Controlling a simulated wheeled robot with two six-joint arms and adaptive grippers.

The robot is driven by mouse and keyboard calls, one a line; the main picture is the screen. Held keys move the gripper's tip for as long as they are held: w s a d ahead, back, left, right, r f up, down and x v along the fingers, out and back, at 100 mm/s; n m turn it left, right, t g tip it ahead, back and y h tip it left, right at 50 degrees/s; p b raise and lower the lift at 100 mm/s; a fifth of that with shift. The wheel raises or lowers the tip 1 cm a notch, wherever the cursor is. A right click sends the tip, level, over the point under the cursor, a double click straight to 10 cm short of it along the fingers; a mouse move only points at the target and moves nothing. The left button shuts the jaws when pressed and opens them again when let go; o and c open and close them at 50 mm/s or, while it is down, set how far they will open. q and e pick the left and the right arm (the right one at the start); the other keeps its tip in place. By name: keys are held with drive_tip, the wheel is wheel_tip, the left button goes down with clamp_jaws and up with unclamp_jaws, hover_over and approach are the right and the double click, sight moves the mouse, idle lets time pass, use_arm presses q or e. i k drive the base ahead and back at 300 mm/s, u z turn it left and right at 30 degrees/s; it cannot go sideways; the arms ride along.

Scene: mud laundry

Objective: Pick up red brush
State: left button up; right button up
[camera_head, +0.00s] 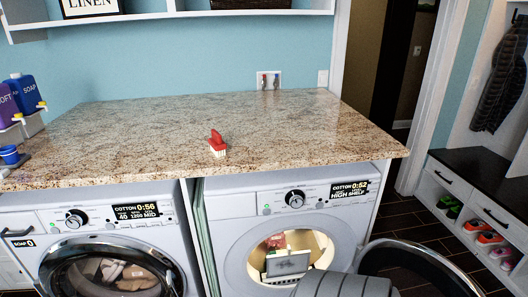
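The red brush (217,144) sits on the granite countertop (290,125), a little left of the middle of the view. It has a red handle on top and pale bristles underneath, and it stands upright on the stone. The counter around it is bare and nothing touches it. Neither of my grippers can be made out in the head view.
Soap bottles (25,94) and a blue-capped container (9,154) stand at the counter's left end. Below are a closed left washer (100,230) and a right machine (245,207) with its round door (430,270) open. A shoe bench (480,180) stands at right.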

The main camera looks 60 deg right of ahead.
sight(218, 146)
drive_tip(key=k, duration=0.4)
drive_tip(key=z, duration=2.25)
drive_tip(key=i, duration=0.2)
drive_tip(key=z, duration=0.1)
